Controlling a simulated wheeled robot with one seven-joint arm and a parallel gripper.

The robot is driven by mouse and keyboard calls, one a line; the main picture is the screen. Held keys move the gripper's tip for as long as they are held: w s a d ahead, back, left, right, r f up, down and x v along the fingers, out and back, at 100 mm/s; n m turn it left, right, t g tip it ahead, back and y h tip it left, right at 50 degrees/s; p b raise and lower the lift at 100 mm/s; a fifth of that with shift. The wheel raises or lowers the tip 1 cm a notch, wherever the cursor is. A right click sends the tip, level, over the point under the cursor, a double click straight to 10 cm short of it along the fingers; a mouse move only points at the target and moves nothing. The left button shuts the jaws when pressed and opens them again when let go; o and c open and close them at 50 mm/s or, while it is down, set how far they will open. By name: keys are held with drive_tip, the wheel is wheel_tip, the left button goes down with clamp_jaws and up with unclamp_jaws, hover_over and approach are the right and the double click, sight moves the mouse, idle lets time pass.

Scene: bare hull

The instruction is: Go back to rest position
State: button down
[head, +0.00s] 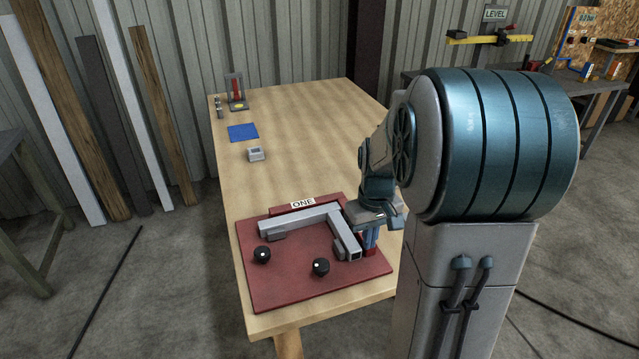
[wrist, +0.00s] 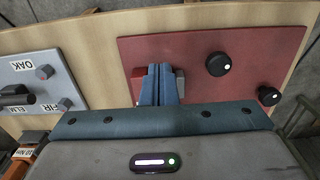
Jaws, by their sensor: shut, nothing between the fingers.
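My gripper (head: 371,238) points down over the right side of a dark red board (head: 290,285) on the wooden table. Its two blue fingers are together, and in the wrist view my gripper (wrist: 160,72) shows shut and empty. The fingertips are close to the right end of a grey L-shaped bar (head: 300,219) on the board; I cannot tell whether they touch it. In the wrist view a small red piece (wrist: 137,83) and a grey piece (wrist: 180,82) show on either side of the fingers.
The board carries two black knobs (head: 262,255) and a label "ONE" (head: 303,203). Farther back on the table (head: 310,140) are a small grey box (head: 256,154), a blue square (head: 243,132) and a red-and-grey stand (head: 236,92). The wrist view shows a grey labelled panel (wrist: 38,82).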

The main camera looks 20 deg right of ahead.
drive_tip(key=s+a+r+t, duration=0.2)
drive_tip(key=s+a+r, duration=0.5)
drive_tip(key=s+a, duration=0.5)
drive_tip(key=shift+s+m+t, duration=0.3)
drive_tip(key=shift+t, duration=0.1)
